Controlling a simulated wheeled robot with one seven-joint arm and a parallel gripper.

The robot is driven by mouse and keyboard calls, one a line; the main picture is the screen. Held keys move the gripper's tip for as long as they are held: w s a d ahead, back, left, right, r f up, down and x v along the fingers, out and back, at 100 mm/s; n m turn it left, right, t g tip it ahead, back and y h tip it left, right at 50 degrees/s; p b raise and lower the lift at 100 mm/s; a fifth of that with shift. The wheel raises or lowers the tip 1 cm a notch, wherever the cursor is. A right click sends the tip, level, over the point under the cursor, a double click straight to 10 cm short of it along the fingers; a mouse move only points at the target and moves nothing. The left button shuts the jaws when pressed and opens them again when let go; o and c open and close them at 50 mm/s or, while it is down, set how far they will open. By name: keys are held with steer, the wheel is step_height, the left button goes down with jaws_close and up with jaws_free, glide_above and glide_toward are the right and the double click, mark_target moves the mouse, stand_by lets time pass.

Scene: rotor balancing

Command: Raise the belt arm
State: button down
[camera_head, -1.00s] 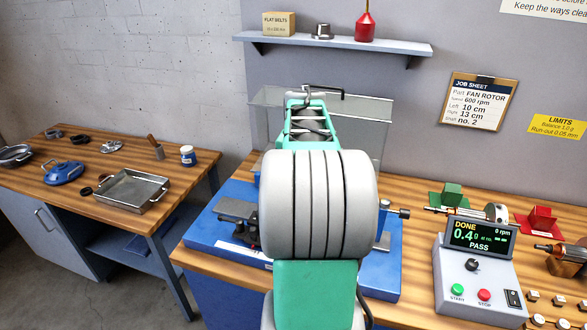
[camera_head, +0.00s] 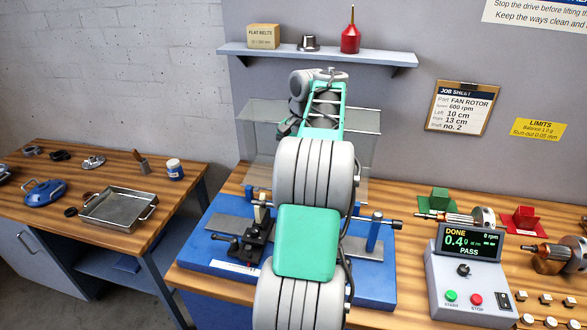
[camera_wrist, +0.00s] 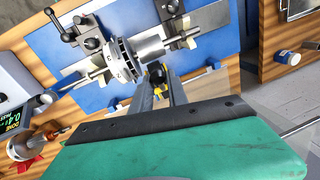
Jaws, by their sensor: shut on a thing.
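In the wrist view my gripper (camera_wrist: 160,88) is shut on a small dark part with yellow marks, which I take to be the belt arm's end (camera_wrist: 158,76). Most of that arm is hidden by the fingers. Just beyond it, a rotor (camera_wrist: 122,60) with a silver drum lies on its shaft across the supports of the blue balancing machine (camera_wrist: 75,50). In the head view the blue machine base (camera_head: 215,258) shows on both sides of my arm. My arm hides the rotor and the gripper's fingertips there.
A clear guard (camera_head: 368,125) stands behind the machine. The control box (camera_head: 455,283) at right reads DONE, 0.4 g, PASS, 0 rpm. A metal tray (camera_head: 115,210) is on the left bench.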

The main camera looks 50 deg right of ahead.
steer(key=shift+w, duration=0.15)
steer(key=c, duration=1.5)
jaws_free()
steer(key=shift+d, duration=0.1)
